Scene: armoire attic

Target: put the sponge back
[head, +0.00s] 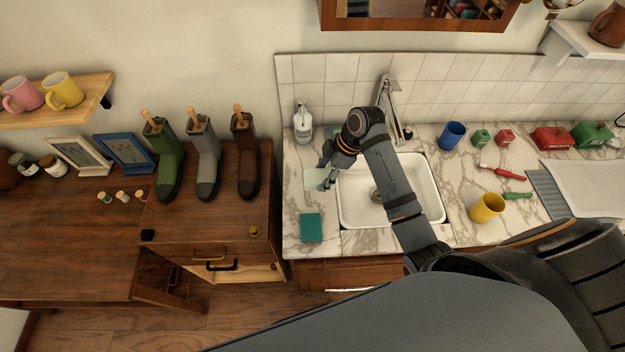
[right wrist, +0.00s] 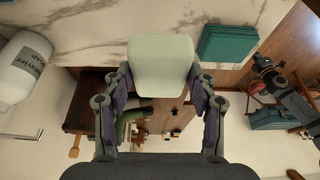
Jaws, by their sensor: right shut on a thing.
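My right gripper (head: 326,175) is shut on a pale green block, the sponge (head: 317,180), at the counter's left part, left of the sink. In the right wrist view, the sponge (right wrist: 161,66) sits between the two fingers (right wrist: 161,92). I cannot tell whether it touches the counter. A flat teal pad (head: 311,227) lies on the marble nearer the front edge; it also shows in the right wrist view (right wrist: 227,42). A dark jointed part at the right of the right wrist view seems to be my left gripper (right wrist: 280,80); its jaws are unclear.
A white soap bottle (head: 303,123) stands behind the sponge. The white sink (head: 350,205) and tap (head: 388,95) are to the right. A blue cup (head: 452,136) and yellow cup (head: 487,208) stand beyond the sink. Boots (head: 208,160) stand on the wooden cabinet at left.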

